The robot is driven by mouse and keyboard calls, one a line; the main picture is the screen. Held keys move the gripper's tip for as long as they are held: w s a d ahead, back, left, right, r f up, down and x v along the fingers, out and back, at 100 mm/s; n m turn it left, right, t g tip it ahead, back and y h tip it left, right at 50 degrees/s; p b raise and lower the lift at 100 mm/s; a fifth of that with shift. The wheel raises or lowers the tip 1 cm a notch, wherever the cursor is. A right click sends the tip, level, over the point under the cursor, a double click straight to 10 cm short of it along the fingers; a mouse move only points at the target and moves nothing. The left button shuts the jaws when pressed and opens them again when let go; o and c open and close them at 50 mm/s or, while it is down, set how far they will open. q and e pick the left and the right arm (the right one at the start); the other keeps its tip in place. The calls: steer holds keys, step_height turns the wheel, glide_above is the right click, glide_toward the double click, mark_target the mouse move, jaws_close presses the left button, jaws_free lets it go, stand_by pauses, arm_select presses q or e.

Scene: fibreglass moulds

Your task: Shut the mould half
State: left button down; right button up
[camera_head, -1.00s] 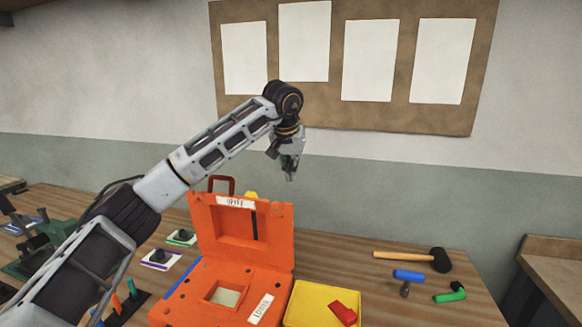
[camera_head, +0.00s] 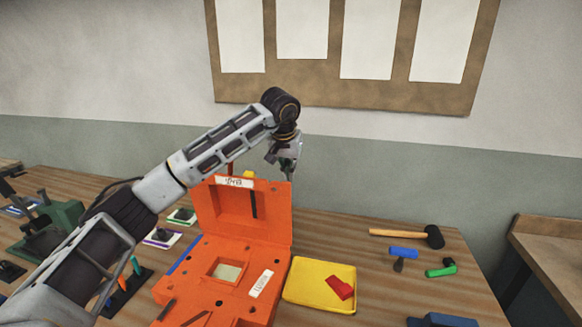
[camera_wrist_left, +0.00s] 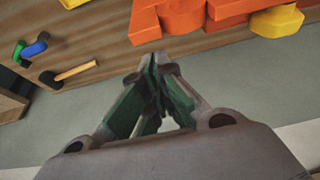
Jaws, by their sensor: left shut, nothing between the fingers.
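The orange mould stands open on the bench. Its upper half (camera_head: 222,208), with a white label, stands raised at the back. Its lower half (camera_head: 205,275) lies flat, with a square recess and a label. My left gripper (camera_head: 288,172) is shut and empty, behind and above the top right edge of the raised half, apart from it as far as I can tell. In the left wrist view the shut fingers (camera_wrist_left: 155,85) point toward the bench, with the orange mould half (camera_wrist_left: 180,18) beyond them. My right gripper is not in view.
A yellow tray (camera_head: 312,299) holding a red block (camera_head: 340,287) sits right of the mould. A mallet (camera_head: 433,237), a blue-headed tool (camera_head: 403,252) and a green piece (camera_head: 441,271) lie further right. Small pads and a green device (camera_head: 50,237) are at left.

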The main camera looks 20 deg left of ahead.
arm_select(q)
steer(key=shift+s, duration=0.55)
steer(key=shift+f, duration=0.1)
